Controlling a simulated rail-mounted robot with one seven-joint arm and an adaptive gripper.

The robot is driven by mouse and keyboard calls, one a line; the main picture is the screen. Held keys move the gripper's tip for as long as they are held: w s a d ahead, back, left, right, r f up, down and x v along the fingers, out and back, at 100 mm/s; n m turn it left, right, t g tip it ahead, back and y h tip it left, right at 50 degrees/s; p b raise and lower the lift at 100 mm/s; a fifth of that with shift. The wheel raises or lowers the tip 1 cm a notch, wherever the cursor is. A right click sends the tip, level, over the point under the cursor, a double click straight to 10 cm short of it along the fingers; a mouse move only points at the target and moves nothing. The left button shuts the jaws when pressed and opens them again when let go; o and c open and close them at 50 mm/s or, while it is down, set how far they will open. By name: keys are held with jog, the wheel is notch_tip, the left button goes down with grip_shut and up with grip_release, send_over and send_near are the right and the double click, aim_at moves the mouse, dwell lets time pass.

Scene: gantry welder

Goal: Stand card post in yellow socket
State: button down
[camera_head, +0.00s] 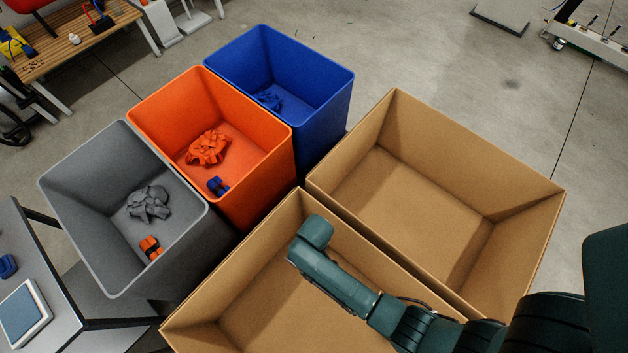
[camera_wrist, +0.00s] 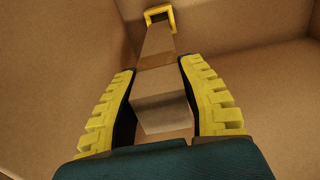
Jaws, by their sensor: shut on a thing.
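In the wrist view, my gripper (camera_wrist: 157,68) has its yellow-ridged fingers on either side of a plain brown card post (camera_wrist: 165,110). It is shut on the post. The post runs away from me between the fingers, with its near end face toward the camera. The yellow socket (camera_wrist: 174,13) is at the top, at the post's far end. I cannot tell whether that end is inside the socket or only in front of it. In the head view my arm reaches over the front cardboard box, and the gripper, post and socket are not visible.
Cardboard walls surround the gripper in the wrist view. The head view shows the front cardboard box (camera_head: 215,302), a second empty one (camera_head: 500,275) beside it, and grey (camera_head: 75,205), orange (camera_head: 265,180) and blue (camera_head: 330,110) bins holding scraps. A table (camera_head: 75,325) stands lower left.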

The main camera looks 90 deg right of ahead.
notch_tip(320, 180, down, 6)
jog(key=b, duration=0.6)
jog(key=shift+r, duration=0.2)
jog(key=shift+s+a+r+p, duration=0.1)
jog(key=shift+p, duration=0.4)
jog(key=shift+f+b, duration=2.4)
jog(key=shift+f, duration=1.15)
jog(key=c, duration=0.6)
grip_release()
notch_tip(320, 180, up, 12)
